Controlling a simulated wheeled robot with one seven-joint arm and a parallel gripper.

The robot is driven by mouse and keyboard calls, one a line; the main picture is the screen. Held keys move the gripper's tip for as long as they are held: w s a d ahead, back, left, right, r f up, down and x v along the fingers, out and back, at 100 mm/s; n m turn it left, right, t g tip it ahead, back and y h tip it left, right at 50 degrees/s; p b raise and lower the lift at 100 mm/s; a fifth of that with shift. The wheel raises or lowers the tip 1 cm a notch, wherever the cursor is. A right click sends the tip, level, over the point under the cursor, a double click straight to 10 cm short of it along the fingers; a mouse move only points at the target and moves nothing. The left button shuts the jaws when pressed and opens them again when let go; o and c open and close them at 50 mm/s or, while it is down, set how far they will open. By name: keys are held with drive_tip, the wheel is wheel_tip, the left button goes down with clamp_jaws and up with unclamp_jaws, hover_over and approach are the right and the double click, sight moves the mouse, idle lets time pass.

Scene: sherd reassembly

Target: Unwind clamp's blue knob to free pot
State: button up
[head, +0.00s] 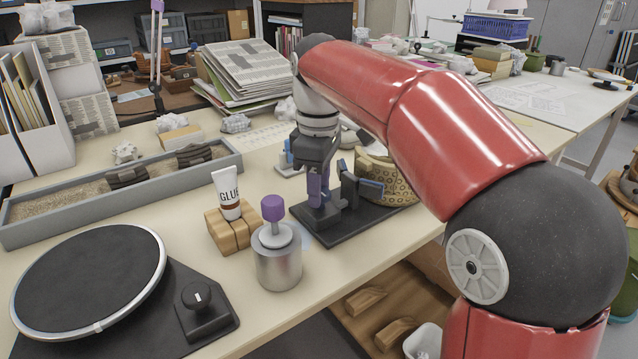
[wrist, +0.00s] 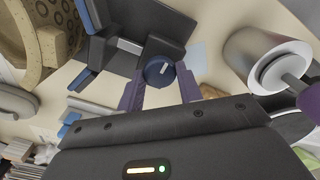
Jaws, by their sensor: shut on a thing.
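The clamp (head: 352,226) has a dark base and upright jaws with blue pads, and stands near the table's front edge. Its dark blue knob (wrist: 158,71) with a pale mark sits between the purple fingers of my gripper (wrist: 160,86) in the wrist view. My gripper (head: 319,190) points down over the clamp and is shut on the knob; in the head view the fingers hide the knob. A metal screw (wrist: 130,46) runs from the knob side toward the jaw. The tan pot (head: 398,185) with dark ring patterns is at the jaws, partly behind my arm; it also shows in the wrist view (wrist: 42,62).
A glue tube (head: 228,193) stands in a wooden block (head: 232,230). A turntable (head: 90,280) and a sand tray (head: 70,205) lie farther left. The table edge is close in front.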

drive_tip(key=shift+n, duration=0.3)
drive_tip(key=o, duration=1)
drive_tip(key=shift+r, duration=0.1)
wheel_tip(320, 180, up, 8)
drive_tip(key=shift+f, duration=0.15)
